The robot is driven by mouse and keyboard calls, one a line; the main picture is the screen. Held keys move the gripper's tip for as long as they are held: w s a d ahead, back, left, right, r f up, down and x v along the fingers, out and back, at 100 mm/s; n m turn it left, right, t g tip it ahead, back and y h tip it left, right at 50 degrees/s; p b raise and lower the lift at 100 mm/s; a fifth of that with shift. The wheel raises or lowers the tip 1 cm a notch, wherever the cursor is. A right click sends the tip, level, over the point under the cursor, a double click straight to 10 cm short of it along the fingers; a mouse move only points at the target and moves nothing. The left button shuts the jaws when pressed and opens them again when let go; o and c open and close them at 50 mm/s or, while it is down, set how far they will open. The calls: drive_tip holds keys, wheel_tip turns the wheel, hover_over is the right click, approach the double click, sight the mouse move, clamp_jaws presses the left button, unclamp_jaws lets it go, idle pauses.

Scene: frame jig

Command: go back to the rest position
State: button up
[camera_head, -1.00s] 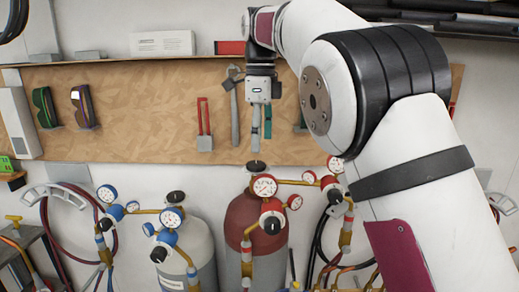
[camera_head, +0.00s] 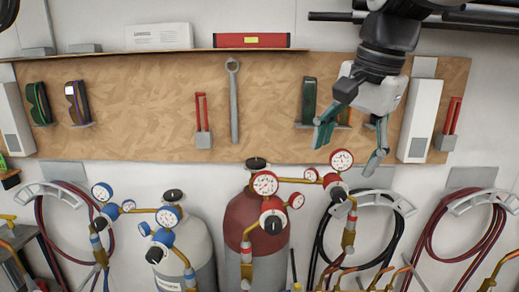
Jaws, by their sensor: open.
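My gripper (camera_head: 350,142) is at the upper right of the head view, with its dark wrist above it. Its two teal-lined fingers point down and are spread apart, with nothing between them. It hangs in front of the right part of the brown pegboard (camera_head: 150,110) and hides part of a dark green item on it. The gripper is above the red-faced gauges and appears apart from them.
A wrench (camera_head: 234,100) hangs mid-board, with a red-handled tool (camera_head: 201,125) to its left. A red level (camera_head: 251,40) lies on top. Below stand a maroon cylinder (camera_head: 250,220) and a grey cylinder (camera_head: 195,250) with gauges. Coiled hoses (camera_head: 455,235) hang right.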

drive_tip(key=s+d+f+n+t+h+b, duration=0.1)
drive_tip(key=s+d+f+n, duration=0.3)
drive_tip(key=s+f+n, duration=0.5)
drive_tip(key=s+f+t, duration=0.1)
drive_tip(key=s+f, duration=0.3)
drive_tip(key=s, duration=0.2)
drive_tip(key=shift+d+n+t, duration=0.25)
drive_tip(key=shift+n+t, duration=0.05)
drive_tip(key=shift+r, duration=0.1)
